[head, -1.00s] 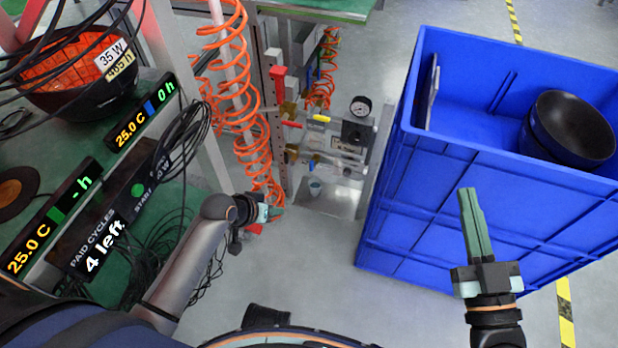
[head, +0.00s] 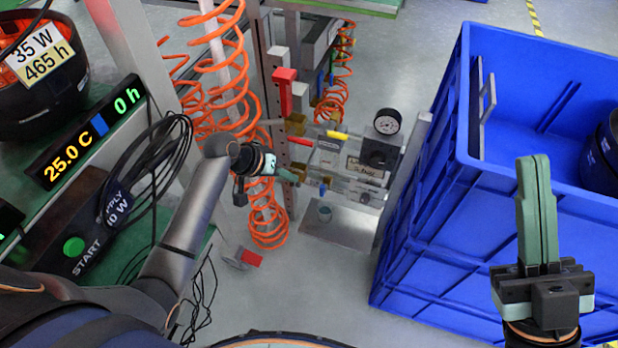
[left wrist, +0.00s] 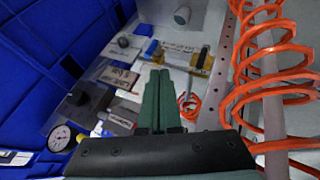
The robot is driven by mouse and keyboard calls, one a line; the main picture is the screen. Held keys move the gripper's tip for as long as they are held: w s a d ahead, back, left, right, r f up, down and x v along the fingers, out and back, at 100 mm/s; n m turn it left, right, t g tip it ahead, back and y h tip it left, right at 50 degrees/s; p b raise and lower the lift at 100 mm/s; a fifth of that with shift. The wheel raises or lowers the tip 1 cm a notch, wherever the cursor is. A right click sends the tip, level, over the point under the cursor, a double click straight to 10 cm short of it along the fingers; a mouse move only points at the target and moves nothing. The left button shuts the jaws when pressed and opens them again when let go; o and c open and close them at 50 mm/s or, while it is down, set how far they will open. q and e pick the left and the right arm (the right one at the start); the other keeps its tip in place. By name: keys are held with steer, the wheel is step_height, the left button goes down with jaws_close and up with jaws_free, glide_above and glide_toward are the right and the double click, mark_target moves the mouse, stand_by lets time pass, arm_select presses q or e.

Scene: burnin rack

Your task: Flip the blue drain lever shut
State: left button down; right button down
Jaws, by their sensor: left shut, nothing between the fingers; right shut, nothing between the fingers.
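The blue drain lever (head: 322,189) is a small blue handle low on the valve panel, above a small grey cup (head: 324,212). It also shows in the left wrist view (left wrist: 151,48), beyond my fingertips. Whether it stands open or shut is too small to tell. My left gripper (head: 289,177) is shut and empty, to the left of the lever and apart from it. Its closed green fingers also show in the left wrist view (left wrist: 160,76). My right gripper (head: 533,162) is shut and empty, in front of the blue crate.
A red lever (head: 300,141), yellow lever (head: 337,135) and gauge (head: 387,121) sit above the blue lever. The large blue crate (head: 440,245) stands to the right. Orange coiled hoses (head: 268,228) hang by the rack post at the left.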

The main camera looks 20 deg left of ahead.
mark_target(324, 187)
arm_select(q)
steer(key=shift+s, duration=0.1)
steer(key=shift+d, duration=0.1)
steer(key=b+x, duration=0.5)
steer(key=x, duration=0.5)
steer(key=shift+b, duration=0.35)
